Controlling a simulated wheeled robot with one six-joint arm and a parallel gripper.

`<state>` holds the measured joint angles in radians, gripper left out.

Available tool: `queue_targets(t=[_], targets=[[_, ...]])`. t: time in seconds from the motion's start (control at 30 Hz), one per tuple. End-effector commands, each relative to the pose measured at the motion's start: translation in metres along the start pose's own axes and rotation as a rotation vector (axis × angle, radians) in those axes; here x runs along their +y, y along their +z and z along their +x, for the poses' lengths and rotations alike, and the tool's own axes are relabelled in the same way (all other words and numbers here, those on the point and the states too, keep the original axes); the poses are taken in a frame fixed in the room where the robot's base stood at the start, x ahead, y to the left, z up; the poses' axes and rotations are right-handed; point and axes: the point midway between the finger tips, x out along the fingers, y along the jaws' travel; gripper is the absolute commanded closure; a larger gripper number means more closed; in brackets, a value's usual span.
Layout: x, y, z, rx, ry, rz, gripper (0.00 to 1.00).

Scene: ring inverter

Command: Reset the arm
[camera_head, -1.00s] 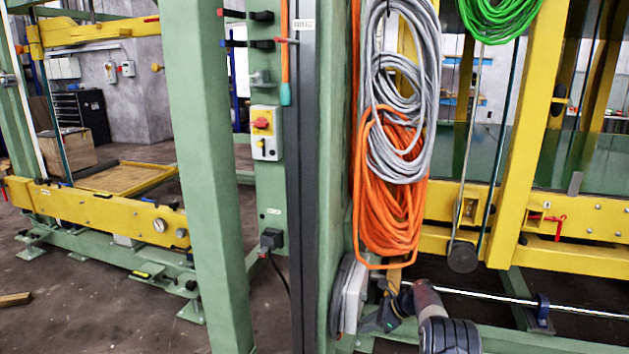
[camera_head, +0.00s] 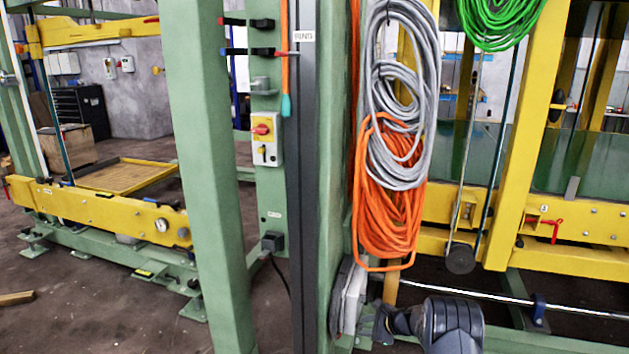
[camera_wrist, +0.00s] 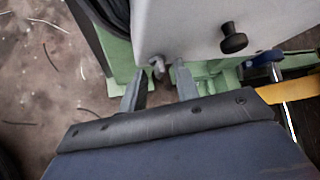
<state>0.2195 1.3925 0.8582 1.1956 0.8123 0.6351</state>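My gripper (camera_wrist: 159,72) is open in the wrist view, its two grey fingers apart. A small grey metal peg or latch (camera_wrist: 158,66) shows between the fingertips, on the lower edge of a light grey box (camera_wrist: 205,30); I cannot tell whether the fingers touch it. In the head view my gripper (camera_head: 383,325) is low, beside the light boxes (camera_head: 347,300) at the foot of the green post. My arm reaches in from the bottom edge, and its fingertips are hard to make out there.
A black knob (camera_wrist: 233,38) sticks out of the grey box. Orange cable (camera_head: 390,220) and grey cable (camera_head: 400,110) hang above my arm. A green post (camera_head: 205,170) stands at left. A shiny horizontal rod (camera_head: 500,299) runs to the right.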

Motion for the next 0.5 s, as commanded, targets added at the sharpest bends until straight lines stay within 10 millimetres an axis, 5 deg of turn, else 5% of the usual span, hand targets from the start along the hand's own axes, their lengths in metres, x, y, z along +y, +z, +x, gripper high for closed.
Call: queue_targets(t=[0.5], targets=[[0.0054, -0.0013, 0.0018, -0.001, -0.143, -0.143, 0.7]])
